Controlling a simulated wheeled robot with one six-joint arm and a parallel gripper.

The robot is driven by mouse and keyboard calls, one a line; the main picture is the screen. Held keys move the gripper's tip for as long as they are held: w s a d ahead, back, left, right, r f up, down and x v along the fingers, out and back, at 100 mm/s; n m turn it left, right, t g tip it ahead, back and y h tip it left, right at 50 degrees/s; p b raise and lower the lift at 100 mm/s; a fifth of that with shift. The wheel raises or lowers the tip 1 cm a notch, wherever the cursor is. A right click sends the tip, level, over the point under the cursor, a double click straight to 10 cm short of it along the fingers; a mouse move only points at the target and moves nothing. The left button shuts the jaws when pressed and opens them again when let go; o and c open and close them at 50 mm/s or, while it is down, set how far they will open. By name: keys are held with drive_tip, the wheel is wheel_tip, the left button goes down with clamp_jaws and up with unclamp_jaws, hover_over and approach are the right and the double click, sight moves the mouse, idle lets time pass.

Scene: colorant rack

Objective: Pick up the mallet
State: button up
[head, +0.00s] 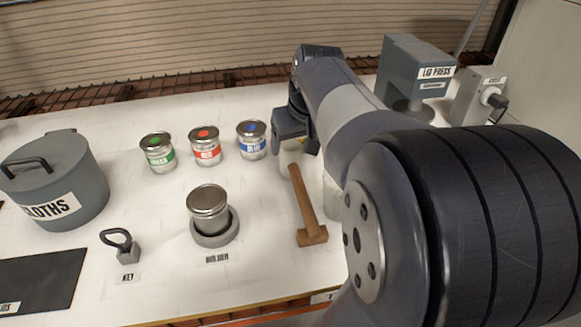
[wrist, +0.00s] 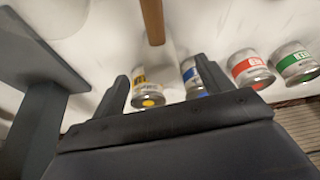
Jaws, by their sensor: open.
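The wooden mallet (head: 306,205) lies on the white bench, its block head (head: 312,236) toward the front edge and its handle pointing back toward my gripper (head: 293,135). In the wrist view, part of the brown handle (wrist: 153,20) shows at the top, and its head is out of frame. My gripper (wrist: 162,85) is open, with nothing held between its two dark fingers. It is above the back part of the bench, beyond the handle's end and apart from the mallet.
Green (head: 158,152), red (head: 205,147) and blue (head: 251,140) cans stand left of my gripper. A yellow-labelled can (wrist: 148,88) is near the fingers. A holder (head: 215,236) with a can, a key (head: 122,246) and a cloths bin (head: 60,185) lie left. The lid press (head: 415,75) stands back right.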

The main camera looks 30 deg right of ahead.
sight(293, 152)
drive_tip(key=x, duration=0.4)
drive_tip(key=shift+a, duration=0.1)
drive_tip(key=x, duration=0.5)
drive_tip(key=shift+d+f, duration=0.25)
drive_tip(key=shift+f, duration=0.05)
drive_tip(key=c, duration=1.2)
